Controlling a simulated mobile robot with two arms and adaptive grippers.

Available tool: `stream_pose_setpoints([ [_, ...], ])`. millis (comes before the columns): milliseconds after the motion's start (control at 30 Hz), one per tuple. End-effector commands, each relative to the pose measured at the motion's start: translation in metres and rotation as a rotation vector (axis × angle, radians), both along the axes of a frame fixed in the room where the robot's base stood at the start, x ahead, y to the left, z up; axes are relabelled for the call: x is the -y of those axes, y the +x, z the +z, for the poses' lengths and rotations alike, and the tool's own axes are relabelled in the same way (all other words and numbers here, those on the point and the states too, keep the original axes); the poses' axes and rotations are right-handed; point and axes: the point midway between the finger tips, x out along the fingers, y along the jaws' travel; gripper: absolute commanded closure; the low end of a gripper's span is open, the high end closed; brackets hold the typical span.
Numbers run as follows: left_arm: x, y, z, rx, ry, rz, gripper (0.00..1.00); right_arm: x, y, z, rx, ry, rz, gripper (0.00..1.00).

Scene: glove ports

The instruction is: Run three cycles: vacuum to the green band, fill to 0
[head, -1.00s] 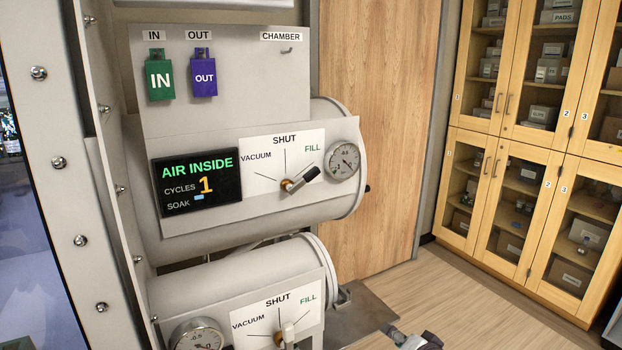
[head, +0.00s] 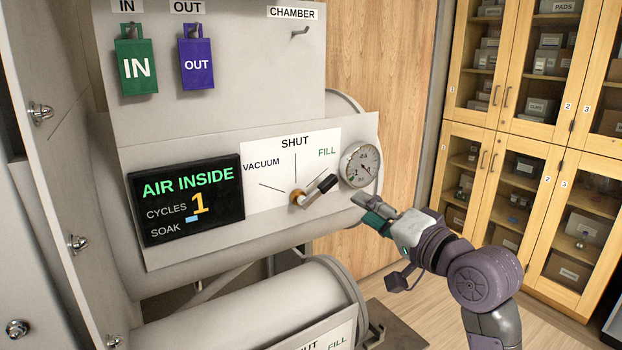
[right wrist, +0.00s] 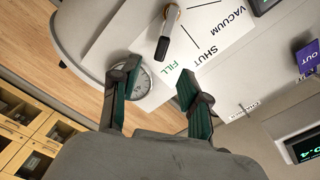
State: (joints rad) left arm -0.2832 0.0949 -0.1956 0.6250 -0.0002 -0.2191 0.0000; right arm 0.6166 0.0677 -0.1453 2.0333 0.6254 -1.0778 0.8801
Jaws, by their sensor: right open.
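The upper valve's black-tipped lever (head: 316,190) points up and right, to the FILL side of its white dial plate (head: 262,172). The round gauge (head: 360,166) sits right of the plate; I cannot read its needle surely. The black display (head: 187,201) reads AIR INSIDE, CYCLES 1, with a short blue SOAK bar. My right gripper (head: 366,206) is below the gauge, right of the lever and apart from it. In the right wrist view the gripper (right wrist: 158,70) is open and empty, with the lever (right wrist: 168,34) beyond its fingers. My left gripper is not in view.
A green IN tag (head: 138,66) and a purple OUT tag (head: 197,62) hang above the display. An empty CHAMBER hook (head: 300,31) is at upper right. A second, lower cylinder (head: 270,305) lies underneath. Wooden cabinets (head: 530,150) stand at the right.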

Motion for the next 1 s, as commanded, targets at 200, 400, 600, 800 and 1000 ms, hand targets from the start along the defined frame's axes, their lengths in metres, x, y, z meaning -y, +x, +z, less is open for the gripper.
stream_pose_setpoints([
  [200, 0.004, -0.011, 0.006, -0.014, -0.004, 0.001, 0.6, -0.012, 0.016, 0.003, -0.001, 0.003, 0.003, 0.54],
  [400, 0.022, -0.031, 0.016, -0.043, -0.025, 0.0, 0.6, -0.037, 0.05, 0.004, -0.002, 0.002, 0.002, 0.54],
  [600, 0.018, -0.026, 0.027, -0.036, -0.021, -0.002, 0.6, -0.062, 0.083, 0.003, -0.002, 0.001, 0.003, 0.54],
  [800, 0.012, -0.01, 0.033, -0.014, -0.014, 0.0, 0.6, -0.076, 0.104, 0.001, -0.001, 0.001, 0.002, 0.54],
  [1000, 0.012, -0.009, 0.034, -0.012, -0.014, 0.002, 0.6, -0.081, 0.111, 0.0, 0.0, 0.0, 0.001, 0.54],
])
